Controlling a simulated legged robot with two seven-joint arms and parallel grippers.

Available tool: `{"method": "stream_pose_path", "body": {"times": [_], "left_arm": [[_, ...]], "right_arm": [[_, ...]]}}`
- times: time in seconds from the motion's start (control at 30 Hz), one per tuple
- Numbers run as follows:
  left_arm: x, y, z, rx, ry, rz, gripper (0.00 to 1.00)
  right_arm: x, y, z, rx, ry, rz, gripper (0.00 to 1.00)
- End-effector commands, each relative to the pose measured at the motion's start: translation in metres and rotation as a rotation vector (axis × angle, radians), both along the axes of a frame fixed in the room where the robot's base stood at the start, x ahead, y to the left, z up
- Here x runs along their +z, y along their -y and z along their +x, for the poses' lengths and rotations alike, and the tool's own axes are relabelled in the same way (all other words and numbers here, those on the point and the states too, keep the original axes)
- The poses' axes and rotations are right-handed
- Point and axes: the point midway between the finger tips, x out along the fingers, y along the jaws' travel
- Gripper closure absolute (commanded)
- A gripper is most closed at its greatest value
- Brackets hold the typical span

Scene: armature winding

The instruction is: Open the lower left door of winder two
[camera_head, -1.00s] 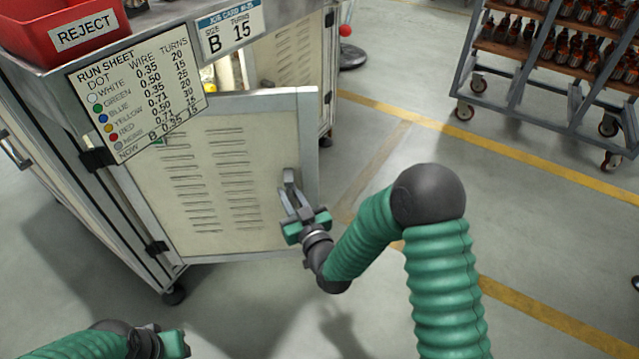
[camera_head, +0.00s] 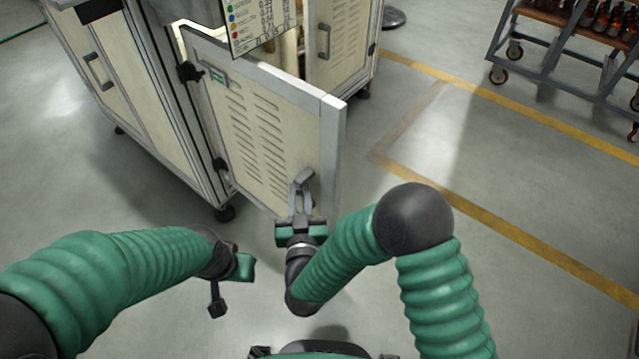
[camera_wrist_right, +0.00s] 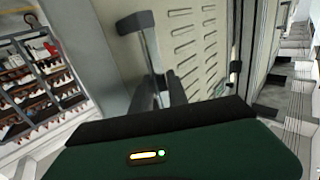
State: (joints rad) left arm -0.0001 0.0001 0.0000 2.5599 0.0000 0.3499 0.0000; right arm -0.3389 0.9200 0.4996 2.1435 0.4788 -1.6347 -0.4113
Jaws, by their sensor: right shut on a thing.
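The lower left door (camera_head: 235,125) of the cabinet is a cream louvred panel with a grey frame. It stands swung out from the cabinet on its left-side hinges. Its grey handle (camera_head: 304,180) is near the free edge. My right gripper (camera_head: 299,205) is shut on this handle. In the right wrist view, the handle (camera_wrist_right: 137,24) rises between the fingers (camera_wrist_right: 160,92), with the louvred panel behind it. My left gripper (camera_head: 232,285) hangs in free air left of the door, touching nothing. Its finger opening cannot be made out.
Another cabinet door with a handle (camera_head: 323,42) is behind on the right. The floor (camera_head: 450,140) right of the door is clear, with yellow lines.

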Motion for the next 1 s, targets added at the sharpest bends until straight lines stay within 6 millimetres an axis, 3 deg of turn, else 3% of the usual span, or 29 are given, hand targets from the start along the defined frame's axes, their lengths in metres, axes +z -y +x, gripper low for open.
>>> {"method": "stream_pose_path", "body": {"times": [0.13, 0.53, 0.57, 0.7, 1.0], "left_arm": [[0.0008, 0.0000, 0.0000, 0.000, 0.000, 0.000, 0.64], [0.0008, 0.0000, -0.0001, 0.000, 0.000, 0.000, 0.64], [0.0008, 0.0000, -0.0001, 0.000, 0.000, 0.000, 0.64], [0.0008, 0.0000, -0.0001, 0.000, 0.000, 0.000, 0.64], [0.0008, 0.0000, -0.0001, 0.000, 0.000, 0.000, 0.64]], "right_arm": [[0.0023, -0.0110, -0.0057, 0.010, 0.005, 0.002, 1.00], [0.0028, -0.0135, -0.0067, 0.013, 0.006, 0.003, 1.00], [0.0028, -0.0136, -0.0067, 0.013, 0.006, 0.004, 0.79], [0.0023, -0.0128, -0.0067, 0.012, 0.005, 0.003, 0.61], [0.0013, -0.0117, -0.0069, 0.010, 0.003, 0.002, 0.60]]}}
